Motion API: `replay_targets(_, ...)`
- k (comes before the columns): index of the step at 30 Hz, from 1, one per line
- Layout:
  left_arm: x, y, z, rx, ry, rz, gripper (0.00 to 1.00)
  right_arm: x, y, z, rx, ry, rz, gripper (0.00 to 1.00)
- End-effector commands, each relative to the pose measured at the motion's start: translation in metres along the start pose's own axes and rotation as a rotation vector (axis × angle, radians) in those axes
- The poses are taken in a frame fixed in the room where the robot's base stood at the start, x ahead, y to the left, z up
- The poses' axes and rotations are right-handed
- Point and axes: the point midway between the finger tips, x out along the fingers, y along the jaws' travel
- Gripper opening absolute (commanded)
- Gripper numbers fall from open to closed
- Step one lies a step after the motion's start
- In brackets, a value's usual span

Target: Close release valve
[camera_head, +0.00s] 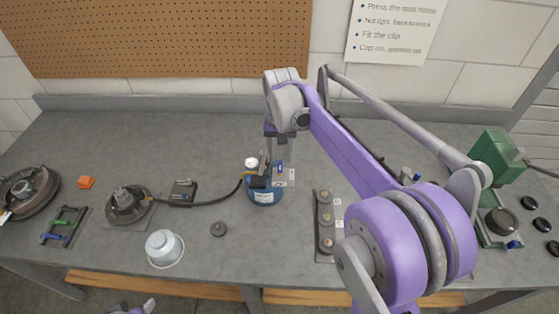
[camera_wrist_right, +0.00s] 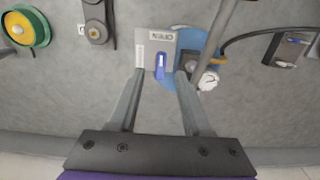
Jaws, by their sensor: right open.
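A blue canister (camera_head: 264,197) stands on the bench in the head view, with a dark valve head and a white knob (camera_head: 251,162) on top. A small blue lever (camera_head: 280,168) sits on a light plate beside the valve head. In the right wrist view, the blue lever (camera_wrist_right: 160,62) is on a grey plate (camera_wrist_right: 157,40) with a label that seems to read OPEN. My right gripper (camera_wrist_right: 159,78) is open, its fingers on either side of the lever and apart from it. A piece of my left arm (camera_head: 135,308) shows at the bottom edge; its jaws cannot be made out.
A black hose (camera_head: 215,200) runs left from the canister to a small dark box (camera_head: 183,193). A plate with several round knobs (camera_head: 325,222) lies right of the canister, partly hidden by my right arm.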

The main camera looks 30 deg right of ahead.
Motion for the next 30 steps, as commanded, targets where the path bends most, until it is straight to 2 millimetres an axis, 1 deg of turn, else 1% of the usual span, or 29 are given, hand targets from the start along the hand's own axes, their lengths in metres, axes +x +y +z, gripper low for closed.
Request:
replay_targets(1,0.001,0.000,0.001,0.000,-0.001,0.000,0.50,0.008,0.000,0.000,0.000,0.000,0.000,0.49)
replay_targets(3,0.001,0.000,0.001,0.000,-0.001,0.000,0.50,0.017,0.000,0.000,0.000,0.000,0.000,0.49)
replay_targets(6,0.001,0.000,0.001,0.000,-0.001,0.000,0.50,0.025,0.000,0.000,0.000,0.000,0.000,0.49)
replay_targets(10,0.001,0.000,0.002,0.000,-0.002,0.000,0.50,0.030,0.000,0.000,0.000,0.001,0.000,0.49)
replay_targets(17,0.001,0.000,0.001,0.000,-0.001,0.000,0.50,0.030,0.000,0.000,-0.001,0.001,0.000,0.49)
replay_targets(18,0.001,0.000,0.001,0.000,-0.001,0.000,0.50,0.030,0.000,0.000,-0.001,0.001,0.000,0.42)
replay_targets(20,0.001,0.000,0.001,0.000,-0.001,0.000,0.50,0.030,0.000,0.000,-0.001,0.001,0.000,0.31)
replay_targets(21,0.001,0.000,0.001,0.000,-0.001,0.000,0.50,0.030,0.000,0.000,-0.001,0.001,0.000,0.24)
replay_targets(25,0.001,0.000,0.001,0.000,-0.001,0.000,0.50,0.029,0.000,0.000,-0.001,0.001,0.000,0.00)
replay_targets(30,0.001,0.000,0.001,0.000,-0.001,0.000,0.50,0.029,0.000,0.000,-0.001,0.001,0.000,0.00)
